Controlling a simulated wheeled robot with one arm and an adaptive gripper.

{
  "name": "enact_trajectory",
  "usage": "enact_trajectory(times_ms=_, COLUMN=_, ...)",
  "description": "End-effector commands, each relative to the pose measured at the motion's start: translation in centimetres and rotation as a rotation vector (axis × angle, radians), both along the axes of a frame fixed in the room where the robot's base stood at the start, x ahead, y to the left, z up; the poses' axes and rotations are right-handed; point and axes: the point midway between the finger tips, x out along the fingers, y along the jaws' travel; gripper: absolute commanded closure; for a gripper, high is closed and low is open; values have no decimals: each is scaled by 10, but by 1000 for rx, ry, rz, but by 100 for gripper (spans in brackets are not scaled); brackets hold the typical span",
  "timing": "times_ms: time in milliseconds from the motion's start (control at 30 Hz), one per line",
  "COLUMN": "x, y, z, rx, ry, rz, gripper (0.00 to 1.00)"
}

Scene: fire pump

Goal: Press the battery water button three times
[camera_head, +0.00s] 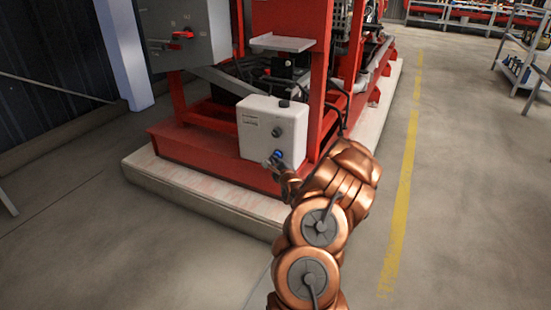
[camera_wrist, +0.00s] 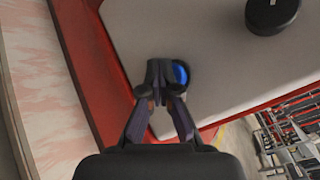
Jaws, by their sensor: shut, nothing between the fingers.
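A white box (camera_head: 262,128) stands on the red frame of the pump skid, with a label and a dark knob (camera_head: 277,132) on its front. A blue button (camera_head: 279,154) sits low on that front face. In the wrist view the blue button (camera_wrist: 180,74) shows partly, just right of and behind the fingertips. My gripper (camera_head: 270,165) is shut and empty, with its tips at the lower part of the box face. In the wrist view my gripper (camera_wrist: 160,68) overlaps the left part of the button. I cannot tell whether the tips touch it.
The red frame (camera_head: 207,152) rests on a pale concrete plinth (camera_head: 190,184) with an edge toward me. A grey cabinet (camera_head: 185,35) with a red handle (camera_head: 182,36) hangs above left. Open floor with a yellow line (camera_head: 403,190) lies right.

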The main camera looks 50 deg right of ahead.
Motion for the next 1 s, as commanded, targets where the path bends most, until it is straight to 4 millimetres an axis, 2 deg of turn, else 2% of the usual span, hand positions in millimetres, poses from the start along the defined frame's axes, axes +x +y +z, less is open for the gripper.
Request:
enact_trajectory(times_ms=400, x=-6, y=17, z=1, rx=-1, ry=0, rz=-1, gripper=100)
enact_trajectory(times_ms=767, x=-6, y=20, z=0, rx=1, ry=1, rz=0, gripper=100)
enact_trajectory(times_ms=1000, x=-12, y=38, z=1, rx=3, ry=0, rz=1, gripper=100)
